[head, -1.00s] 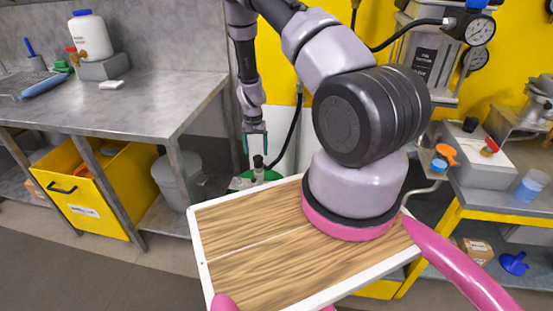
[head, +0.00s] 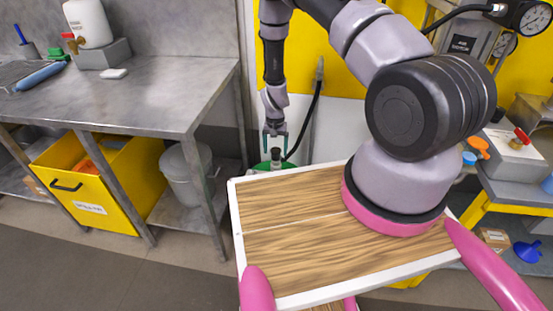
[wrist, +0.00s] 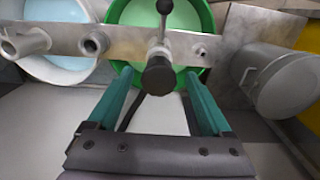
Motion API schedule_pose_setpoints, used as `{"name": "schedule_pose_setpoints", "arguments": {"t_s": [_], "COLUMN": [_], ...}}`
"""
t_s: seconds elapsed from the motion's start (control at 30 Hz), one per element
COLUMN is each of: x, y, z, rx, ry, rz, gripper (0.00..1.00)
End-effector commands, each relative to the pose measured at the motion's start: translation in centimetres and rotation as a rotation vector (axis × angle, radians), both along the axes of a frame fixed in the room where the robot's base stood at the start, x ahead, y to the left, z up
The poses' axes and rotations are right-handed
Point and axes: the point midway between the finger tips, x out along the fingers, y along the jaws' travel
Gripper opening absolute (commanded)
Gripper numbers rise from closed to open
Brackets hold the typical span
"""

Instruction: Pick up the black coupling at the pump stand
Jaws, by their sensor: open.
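The black coupling (wrist: 158,76) shows in the wrist view as a dark round end on a metal fitting at a grey metal bar (wrist: 120,38). It is small in the head view (head: 276,157), just below my gripper (head: 275,146). My gripper (wrist: 157,82) is open, its two teal fingers on either side of the coupling in the wrist view. Gaps show between the coupling and both fingers. I cannot tell how far the fingertips reach down along it.
A green bucket (wrist: 206,25) and a white one with bluish liquid (wrist: 60,68) lie under the bar. A grey lidded pot (wrist: 285,85) is at right. A metal bench (head: 150,95) stands left in the head view. My wooden-topped tray is in front.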

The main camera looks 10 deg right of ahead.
Motion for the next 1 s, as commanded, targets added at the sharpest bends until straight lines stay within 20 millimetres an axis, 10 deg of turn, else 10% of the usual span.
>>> {"name": "schedule_pose_setpoints", "arguments": {"t_s": [0.63, 0.87, 1.0], "x": [0.2, 0.2, 0.2], "y": [-0.3, -0.3, -0.3], "z": [-5.1, -5.1, -5.0], "rx": [0.001, 0.000, 0.001], "ry": [0.000, 0.000, -0.001], "rz": [-0.001, -0.001, -0.001], "gripper": [0.84, 0.00, 0.00]}}
